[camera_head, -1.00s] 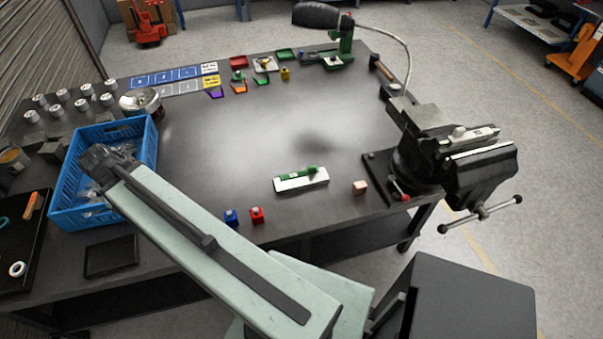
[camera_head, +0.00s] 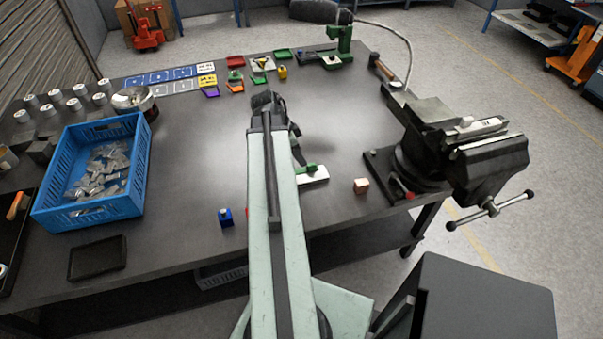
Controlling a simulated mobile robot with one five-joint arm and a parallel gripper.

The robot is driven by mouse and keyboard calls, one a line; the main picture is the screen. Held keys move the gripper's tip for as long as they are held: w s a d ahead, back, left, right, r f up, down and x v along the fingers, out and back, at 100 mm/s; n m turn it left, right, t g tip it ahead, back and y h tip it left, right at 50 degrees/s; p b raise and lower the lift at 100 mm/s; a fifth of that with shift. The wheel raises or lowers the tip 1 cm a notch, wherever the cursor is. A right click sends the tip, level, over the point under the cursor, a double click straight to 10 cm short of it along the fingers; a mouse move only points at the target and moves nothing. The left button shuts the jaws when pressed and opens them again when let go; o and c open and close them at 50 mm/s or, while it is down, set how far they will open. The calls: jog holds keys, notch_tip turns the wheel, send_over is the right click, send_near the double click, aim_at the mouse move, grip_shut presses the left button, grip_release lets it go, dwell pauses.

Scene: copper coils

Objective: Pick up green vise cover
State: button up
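A green piece (camera_head: 312,169), which seems to be the green vise cover, lies on a white block (camera_head: 315,177) near the middle of the table. My arm hides the left part of both. A dark part at the end of my arm, seemingly my gripper (camera_head: 299,156), shows just behind and left of the green piece. Its fingers are too small and hidden to tell if they are open or shut, or whether they touch the piece. The vise (camera_head: 465,155) stands at the right table edge with a light-coloured piece on its jaws.
A blue block (camera_head: 226,217) and a mostly hidden red one are at the front. A blue crate (camera_head: 135,195) with bagged parts stands left. Small coloured trays and a green press (camera_head: 340,48) are at the back.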

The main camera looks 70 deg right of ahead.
aim_at(305, 171)
jog(key=shift+f, duration=0.2)
jog(key=b+x, duration=0.4)
jog(key=x, duration=0.1)
jog(key=shift+s+f+b, duration=0.15)
jog(key=shift+s+b, duration=0.05)
jog(key=shift+b, duration=0.15)
jog(key=shift+r, duration=0.2)
grip_shut()
